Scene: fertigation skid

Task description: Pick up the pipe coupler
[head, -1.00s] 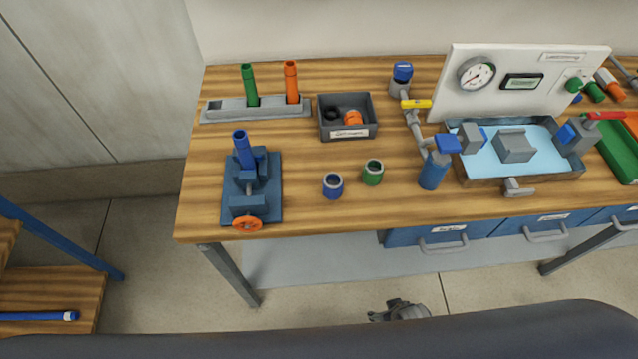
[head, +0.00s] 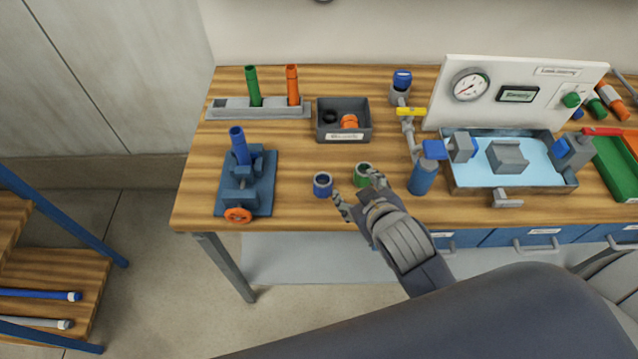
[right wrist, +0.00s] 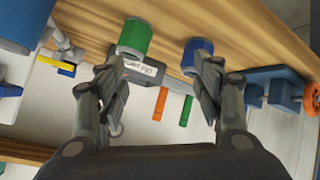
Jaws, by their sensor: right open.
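Two short ring-shaped couplers stand on the workbench near its front edge, one blue (head: 323,185) and one green (head: 362,173). My right gripper (head: 357,189) is open and empty at the bench's front edge, its fingers pointing toward the couplers. In the head view one fingertip is just right of the blue coupler and the other overlaps the green one. The right wrist view shows the open fingers (right wrist: 160,82), with the green coupler (right wrist: 134,37) and the blue coupler (right wrist: 198,54) beyond them. I cannot tell whether a finger touches either. My left gripper is not in view.
A blue vise (head: 246,186) holding a blue pipe stands left. Behind are a pipe rack (head: 225,109) and a dark parts bin (head: 343,134). A blue cylinder (head: 422,179) and a water tray (head: 470,188) stand right. Bare wood lies between vise and couplers.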

